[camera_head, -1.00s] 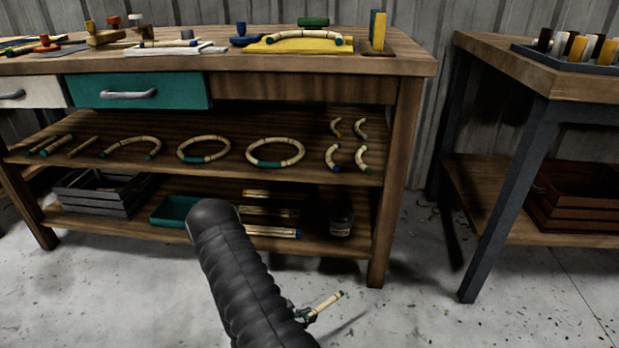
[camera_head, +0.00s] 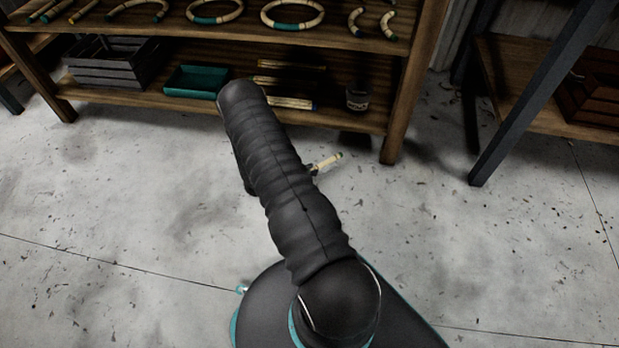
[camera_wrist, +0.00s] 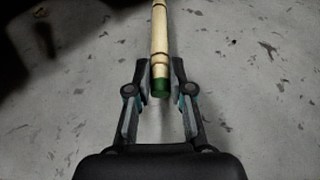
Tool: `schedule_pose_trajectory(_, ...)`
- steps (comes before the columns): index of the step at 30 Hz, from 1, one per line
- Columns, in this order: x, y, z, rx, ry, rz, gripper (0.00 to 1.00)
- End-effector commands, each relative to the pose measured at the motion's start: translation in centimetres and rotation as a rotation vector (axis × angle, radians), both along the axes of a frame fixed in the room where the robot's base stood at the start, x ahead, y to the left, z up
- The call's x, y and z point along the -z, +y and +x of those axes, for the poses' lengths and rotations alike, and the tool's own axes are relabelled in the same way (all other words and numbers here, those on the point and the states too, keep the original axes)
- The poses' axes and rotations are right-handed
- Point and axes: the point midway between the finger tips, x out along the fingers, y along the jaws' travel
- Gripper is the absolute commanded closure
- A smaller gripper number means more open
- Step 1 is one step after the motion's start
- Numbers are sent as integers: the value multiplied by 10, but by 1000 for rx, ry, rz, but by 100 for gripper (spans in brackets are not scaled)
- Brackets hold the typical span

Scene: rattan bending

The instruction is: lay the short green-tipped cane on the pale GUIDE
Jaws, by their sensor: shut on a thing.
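A short pale cane (camera_wrist: 160,40) with a green tip is held between the fingers of my gripper (camera_wrist: 160,75) in the wrist view. Its green end (camera_wrist: 161,88) points back toward the palm, and the far end runs out of the top of that view. In the head view the cane (camera_head: 328,161) sticks out to the right from behind my arm, over the concrete floor. My gripper is mostly hidden there by the arm. The pale guide cannot be made out in the current views; the bench top is out of the picture.
A wooden bench's lower shelves fill the top of the head view, with cane rings (camera_head: 292,14), a grey crate (camera_head: 112,62), a teal tray (camera_head: 193,82) and a jar (camera_head: 357,97). A second table's dark leg (camera_head: 540,95) stands at right. The floor (camera_head: 130,220) before the bench is clear.

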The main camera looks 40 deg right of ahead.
Motion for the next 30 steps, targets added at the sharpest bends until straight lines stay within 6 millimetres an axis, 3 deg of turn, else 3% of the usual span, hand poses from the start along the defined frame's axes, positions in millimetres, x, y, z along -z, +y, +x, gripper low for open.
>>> schedule_pose_trajectory(10, 39, 0, 0, 0, 1, 0, 100)
schedule_pose_trajectory(21, 42, 0, 0, 0, 0, 0, 100)
schedule_pose_trajectory(22, 42, 0, 0, 0, 0, 0, 77)
schedule_pose_trajectory(25, 42, 0, 0, 0, 0, 0, 54)
schedule_pose_trajectory(30, 42, 0, 0, 0, 0, 0, 54)
